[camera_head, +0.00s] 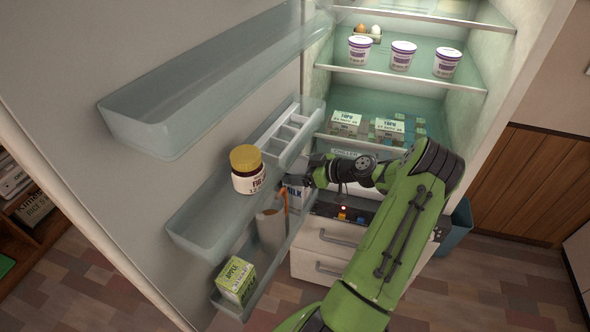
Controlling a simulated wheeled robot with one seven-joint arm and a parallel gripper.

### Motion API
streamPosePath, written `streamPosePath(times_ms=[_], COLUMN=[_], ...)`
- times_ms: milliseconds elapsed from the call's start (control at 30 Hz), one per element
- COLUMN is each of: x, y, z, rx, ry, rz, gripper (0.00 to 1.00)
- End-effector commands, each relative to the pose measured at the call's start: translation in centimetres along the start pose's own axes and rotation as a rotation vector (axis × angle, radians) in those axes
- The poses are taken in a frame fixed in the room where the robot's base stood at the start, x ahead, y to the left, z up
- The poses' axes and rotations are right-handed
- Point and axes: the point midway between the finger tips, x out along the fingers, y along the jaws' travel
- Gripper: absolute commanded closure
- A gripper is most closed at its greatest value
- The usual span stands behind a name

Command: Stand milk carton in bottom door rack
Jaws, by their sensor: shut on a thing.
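The milk carton (295,194), white with blue "MILK" lettering, is at the far end of the door's lower racks. My gripper (309,179) is shut on it near its top; the fingers are small and partly hidden by my wrist. The bottom door rack (265,284) is a clear greenish bin, low on the open fridge door. A green-and-yellow carton (237,281) stands at its near end, and a pale pitcher (270,230) with an orange handle stands farther along. The milk carton's base is hidden, so I cannot tell whether it touches the rack floor.
The middle rack (190,232) holds a yellow-lidded jar (247,169) above the bottom rack. A white divided tray (289,138) sits at its far end. An empty upper rack (150,130) juts out above. White drawers (325,256) and loaded fridge shelves are to the right.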

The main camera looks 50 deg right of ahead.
Motion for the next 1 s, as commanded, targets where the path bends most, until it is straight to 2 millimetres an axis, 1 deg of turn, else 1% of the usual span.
streamPosePath(times_ms=[33,167,200,300,500,600,667,900,1000], x=[0.1,0.2,0.1,0.1,0.1,-0.1,-1.3,-7.9,-10.0], y=[0.0,0.0,0.0,0.0,0.0,0.0,0.1,0.2,0.1], z=[-0.3,0.0,0.1,0.1,0.0,-0.4,-0.1,0.0,-0.1], rx=[-0.005,-0.005,-0.001,-0.001,-0.001,0.0,-0.001,-0.001,-0.001], ry=[0.007,0.008,0.002,0.002,0.002,0.002,0.002,0.001,0.002], rz=[-0.001,-0.001,-0.001,-0.001,-0.001,0.0,0.004,0.007,0.003], gripper=[1.0,1.0,0.15,0.0,0.0,0.0,0.0,0.0,0.0])
